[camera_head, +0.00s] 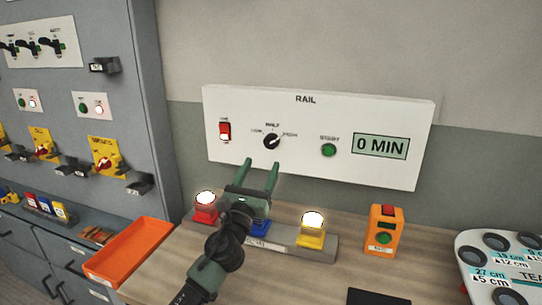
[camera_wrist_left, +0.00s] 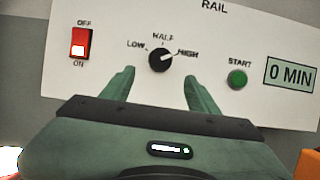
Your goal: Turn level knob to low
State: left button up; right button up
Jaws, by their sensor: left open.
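The level knob (camera_head: 271,141) is a round black dial on the white RAIL panel (camera_head: 318,172), with LOW, HALF and HIGH printed around it. In the left wrist view the knob (camera_wrist_left: 160,59) has its white pointer aimed right, toward HIGH. My left gripper (camera_head: 262,165) is open and empty, just below and in front of the knob. In the left wrist view its two green fingers (camera_wrist_left: 160,85) point up at the panel, one to each side below the knob, apart from it. My right gripper is in neither view.
Left of the knob is a red OFF/ON switch (camera_head: 225,131); right are a green START button (camera_head: 328,150) and a 0 MIN display (camera_head: 381,146). Below stand lit red (camera_head: 205,207) and yellow (camera_head: 311,230) lamp buttons, an orange box (camera_head: 384,230) and an orange tray (camera_head: 130,252).

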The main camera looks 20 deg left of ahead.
aim_at(270, 145)
pick_arm(q)
jog(key=x, duration=0.7)
jog(key=shift+w+r, duration=0.15)
jog(key=shift+r, duration=0.15)
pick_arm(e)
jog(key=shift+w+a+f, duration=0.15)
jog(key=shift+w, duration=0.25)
pick_arm(q)
grip_shut()
